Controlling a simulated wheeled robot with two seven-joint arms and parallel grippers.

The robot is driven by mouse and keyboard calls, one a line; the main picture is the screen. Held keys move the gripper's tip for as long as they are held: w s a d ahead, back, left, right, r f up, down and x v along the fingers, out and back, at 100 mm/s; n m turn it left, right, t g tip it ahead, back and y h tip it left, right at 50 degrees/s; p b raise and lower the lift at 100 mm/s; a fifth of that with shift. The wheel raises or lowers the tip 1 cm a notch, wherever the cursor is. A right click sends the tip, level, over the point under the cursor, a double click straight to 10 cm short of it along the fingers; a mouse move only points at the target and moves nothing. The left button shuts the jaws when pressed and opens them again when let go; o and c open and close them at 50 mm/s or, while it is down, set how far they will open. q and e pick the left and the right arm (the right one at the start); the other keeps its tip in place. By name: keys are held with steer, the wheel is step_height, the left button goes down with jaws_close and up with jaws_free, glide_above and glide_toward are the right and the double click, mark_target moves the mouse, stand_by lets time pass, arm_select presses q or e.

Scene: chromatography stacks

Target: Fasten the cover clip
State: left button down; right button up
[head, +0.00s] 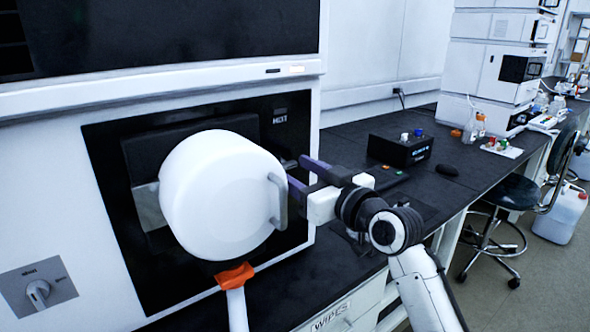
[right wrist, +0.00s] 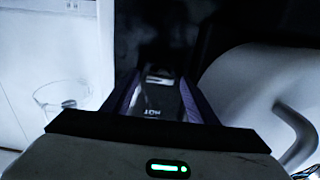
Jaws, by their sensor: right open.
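The cover (head: 222,195) is a large white round drum with a grey bar handle (head: 278,202) on its right side. It stands in front of a black panel (head: 110,215) on the white instrument. A small grey piece (head: 290,164), perhaps the clip, shows at the cover's right, partly hidden. My right gripper (head: 298,173) is open, its purple fingers pointing left at the panel beside the handle. In the right wrist view, a small light piece (right wrist: 158,80) and a HOT label show between the fingers; contact cannot be told. My left gripper is out of view.
An orange piece (head: 235,276) on a white stem is below the cover. A dial (head: 38,292) is at lower left. A black box (head: 400,150) with coloured caps stands on the dark bench (head: 350,140). A stool (head: 505,195) and more instruments are at right.

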steer(key=c, duration=1.1)
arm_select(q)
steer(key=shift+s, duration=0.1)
arm_select(e)
steer(key=shift+o, duration=0.2)
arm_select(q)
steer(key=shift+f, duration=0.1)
arm_select(e)
steer(key=shift+n, duration=0.3)
arm_select(q)
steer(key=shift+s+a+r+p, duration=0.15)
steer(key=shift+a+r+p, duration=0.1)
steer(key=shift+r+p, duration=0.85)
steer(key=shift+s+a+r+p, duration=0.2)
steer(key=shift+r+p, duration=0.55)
steer(key=shift+p, duration=0.7)
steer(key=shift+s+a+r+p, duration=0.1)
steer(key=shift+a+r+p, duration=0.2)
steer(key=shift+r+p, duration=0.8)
arm_select(e)
steer(key=shift+s+a+r+n, duration=0.1)
steer(key=shift+n, duration=2.8)
steer(key=shift+s+a+r+n, duration=0.1)
steer(key=shift+n, duration=2.8)
steer(key=shift+s+a+r+n, duration=0.1)
steer(key=shift+n, duration=2.8)
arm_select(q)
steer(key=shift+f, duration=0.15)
